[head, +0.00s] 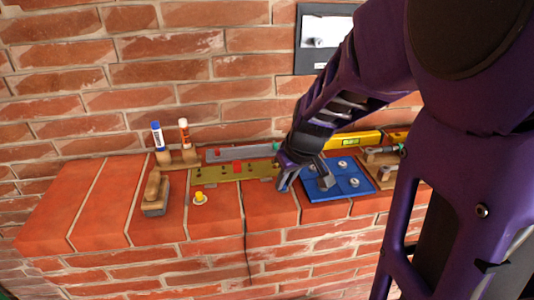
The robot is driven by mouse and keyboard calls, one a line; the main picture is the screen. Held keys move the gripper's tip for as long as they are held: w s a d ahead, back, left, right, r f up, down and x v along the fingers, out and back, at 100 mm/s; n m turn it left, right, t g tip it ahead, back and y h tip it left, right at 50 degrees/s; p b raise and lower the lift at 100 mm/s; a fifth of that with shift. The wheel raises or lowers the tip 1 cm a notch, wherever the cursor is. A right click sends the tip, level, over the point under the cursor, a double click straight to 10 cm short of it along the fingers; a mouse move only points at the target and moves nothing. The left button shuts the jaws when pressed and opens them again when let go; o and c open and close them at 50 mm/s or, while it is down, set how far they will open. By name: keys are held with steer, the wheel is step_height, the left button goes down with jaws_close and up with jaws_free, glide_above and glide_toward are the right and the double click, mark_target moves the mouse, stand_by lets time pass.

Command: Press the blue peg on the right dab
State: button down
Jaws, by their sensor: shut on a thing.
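My gripper (302,178) hangs over the brick ledge, at the left edge of a blue board (325,190). Its fingers point down and close on something that I cannot make out at this size. No blue peg is plainly visible. No dab on the wall can be made out; my purple arm hides part of the wall.
An olive strip (222,173) with small knobs lies left of my gripper, before a grey bar (236,153). A wooden-handled tool (154,194) and a yellow knob (199,197) sit left. A yellow level (358,139) lies behind the blue board. A framed panel (321,38) hangs on the wall.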

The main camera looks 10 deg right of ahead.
steer(key=shift+f, duration=0.1)
stand_by(0.3)
steer(key=c, duration=0.8)
jaws_free()
steer(key=shift+o, duration=0.3)
steer(key=shift+o, duration=1.1)
steer(key=shift+r+p, duration=2.1)
steer(key=shift+r, duration=0.95)
steer(key=shift+s, duration=0.1)
